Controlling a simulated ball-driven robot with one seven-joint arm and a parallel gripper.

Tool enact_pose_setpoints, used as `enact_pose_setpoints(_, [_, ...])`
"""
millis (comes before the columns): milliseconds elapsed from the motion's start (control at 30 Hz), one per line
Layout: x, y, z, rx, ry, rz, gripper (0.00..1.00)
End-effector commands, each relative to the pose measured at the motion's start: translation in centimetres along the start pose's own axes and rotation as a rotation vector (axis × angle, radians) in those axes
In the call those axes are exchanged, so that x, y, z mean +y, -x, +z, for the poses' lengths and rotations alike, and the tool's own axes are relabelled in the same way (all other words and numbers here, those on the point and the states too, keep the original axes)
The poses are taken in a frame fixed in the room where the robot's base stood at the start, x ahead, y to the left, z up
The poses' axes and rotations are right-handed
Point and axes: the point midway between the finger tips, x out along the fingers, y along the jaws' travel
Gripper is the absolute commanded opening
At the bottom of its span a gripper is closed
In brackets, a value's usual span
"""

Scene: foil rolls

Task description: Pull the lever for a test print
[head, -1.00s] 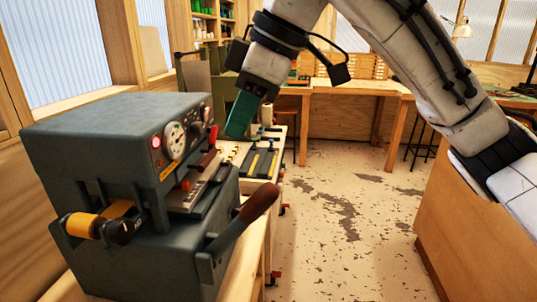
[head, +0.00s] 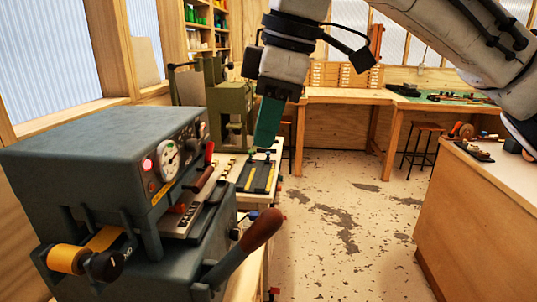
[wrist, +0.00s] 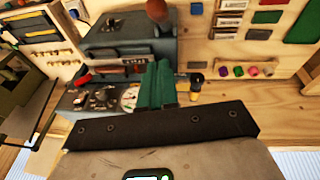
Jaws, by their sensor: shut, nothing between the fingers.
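The grey foil press (head: 90,150) stands at the left in the head view, with a round gauge (head: 168,160) and a lit red lamp on its front. Its lever (head: 258,232) slants up to the right from the lower front and ends in a brown wooden handle. My gripper (head: 265,140) hangs above and beyond the lever, its green fingers shut and pointing down, apart from the handle. In the wrist view the green fingers (wrist: 158,68) overlap the press (wrist: 120,45) in the picture. The brown handle (wrist: 157,10) shows at the top edge there.
A foil roll (head: 68,258) sits at the press's lower left. A small red-tipped handle (head: 209,152) stands near the gauge. A white-topped bench (head: 255,172) with tools lies behind. A wooden counter (head: 475,215) stands right. The floor between is clear.

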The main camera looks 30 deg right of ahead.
Motion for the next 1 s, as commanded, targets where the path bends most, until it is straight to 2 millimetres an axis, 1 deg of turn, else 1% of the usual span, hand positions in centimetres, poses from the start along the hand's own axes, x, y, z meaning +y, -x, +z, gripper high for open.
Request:
enact_pose_setpoints(467, [-0.1,-8.9,0.0,-0.001,0.001,-0.001,0.00])
enact_pose_setpoints(500, [0.0,-9.4,0.5,-0.002,-0.001,0.000,0.00])
enact_pose_setpoints(700, [0.0,-11.1,2.3,0.000,-0.001,0.000,0.00])
enact_pose_setpoints(833, [0.0,-11.6,2.7,0.001,0.001,-0.001,0.00])
enact_pose_setpoints(1000, [0.0,-11.8,2.9,0.001,0.001,-0.001,0.00])
